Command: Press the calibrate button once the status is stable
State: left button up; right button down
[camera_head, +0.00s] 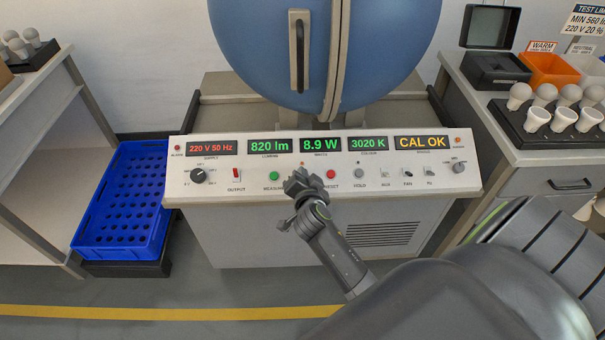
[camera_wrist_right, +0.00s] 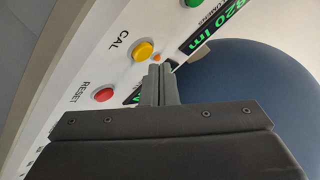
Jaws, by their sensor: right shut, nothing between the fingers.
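The control panel (camera_head: 430,190) carries several displays, and the status display (camera_head: 421,143) reads "CAL OK" in yellow. My right gripper (camera_head: 302,185) is shut and empty in front of the panel's middle, and hides the calibrate button in the head view. In the right wrist view the yellow CAL button (camera_wrist_right: 143,50) shows beside the shut fingertips (camera_wrist_right: 155,72). The fingertips look apart from it, though the exact gap is hard to tell. A small orange lamp (camera_wrist_right: 157,58) is lit near it. My left gripper is out of view.
The green MEASURE button (camera_head: 274,174) and red RESET button (camera_head: 331,174) flank the gripper. A blue sphere (camera_head: 240,40) stands behind the panel. A blue crate (camera_head: 118,240) is at left, and a bench with bulbs (camera_head: 565,95) is at right.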

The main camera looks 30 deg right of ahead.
jog(key=shift+r, duration=0.15)
jog(key=r+p, duration=0.1)
jog(key=s+r+p, duration=0.1)
jog(key=s+a+r+p, duration=0.1)
jog(key=r, duration=0.1)
jog(key=shift+a+r, duration=0.1)
dwell(0.7)
